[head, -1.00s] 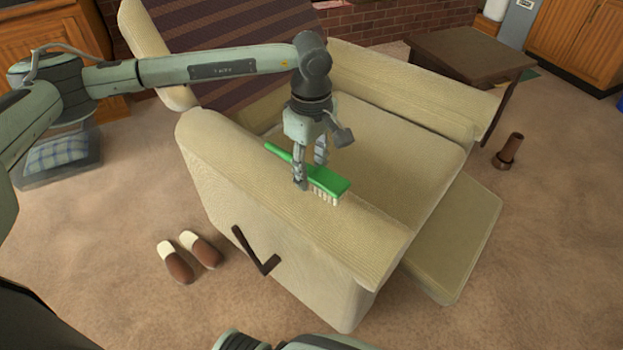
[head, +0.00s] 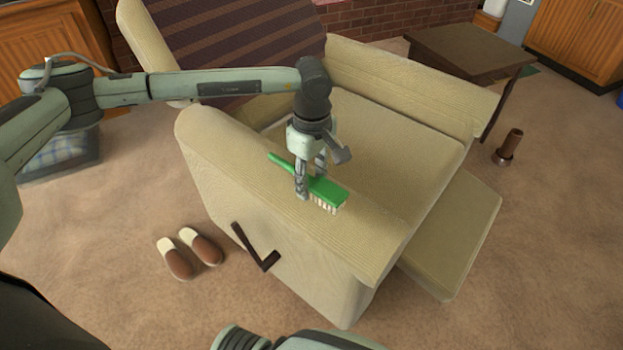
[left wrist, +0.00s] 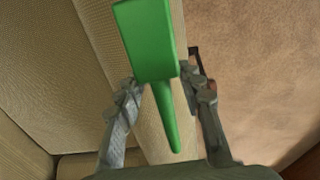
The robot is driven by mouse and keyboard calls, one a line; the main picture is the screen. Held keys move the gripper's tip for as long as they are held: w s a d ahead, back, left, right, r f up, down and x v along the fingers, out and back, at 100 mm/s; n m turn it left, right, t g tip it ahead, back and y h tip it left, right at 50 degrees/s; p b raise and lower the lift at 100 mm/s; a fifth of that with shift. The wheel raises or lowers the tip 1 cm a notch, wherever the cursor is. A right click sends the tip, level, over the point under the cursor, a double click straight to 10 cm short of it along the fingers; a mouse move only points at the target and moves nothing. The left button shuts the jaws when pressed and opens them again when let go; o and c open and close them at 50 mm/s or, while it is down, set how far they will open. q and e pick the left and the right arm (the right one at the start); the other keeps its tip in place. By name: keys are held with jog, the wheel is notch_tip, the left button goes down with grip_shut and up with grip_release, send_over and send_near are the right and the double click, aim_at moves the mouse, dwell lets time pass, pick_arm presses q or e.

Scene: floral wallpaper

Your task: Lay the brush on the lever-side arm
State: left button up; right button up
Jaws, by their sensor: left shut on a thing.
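The green brush (head: 325,192) with pale bristles is in my left gripper (head: 311,190), low over the near arm (head: 345,238) of the cream recliner. The dark lever (head: 256,248) is on the outer side of that same arm. The bristles point down; I cannot tell whether they touch the arm's top. In the left wrist view the brush (left wrist: 148,45) lies between the two fingers (left wrist: 160,95), its handle running down the picture over the arm. The right gripper cannot be made out in the head view.
The recliner's seat (head: 385,135) and raised footrest (head: 450,240) lie to the right of the arm. Slippers (head: 190,253) lie on the carpet at left.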

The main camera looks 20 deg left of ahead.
pick_arm(q)
jog(key=o, duration=0.8)
jog(key=shift+o, duration=1.1)
pick_arm(e)
jog(key=shift+s+d, duration=0.15)
jog(key=shift+s, duration=0.2)
jog(key=shift+r, duration=0.15)
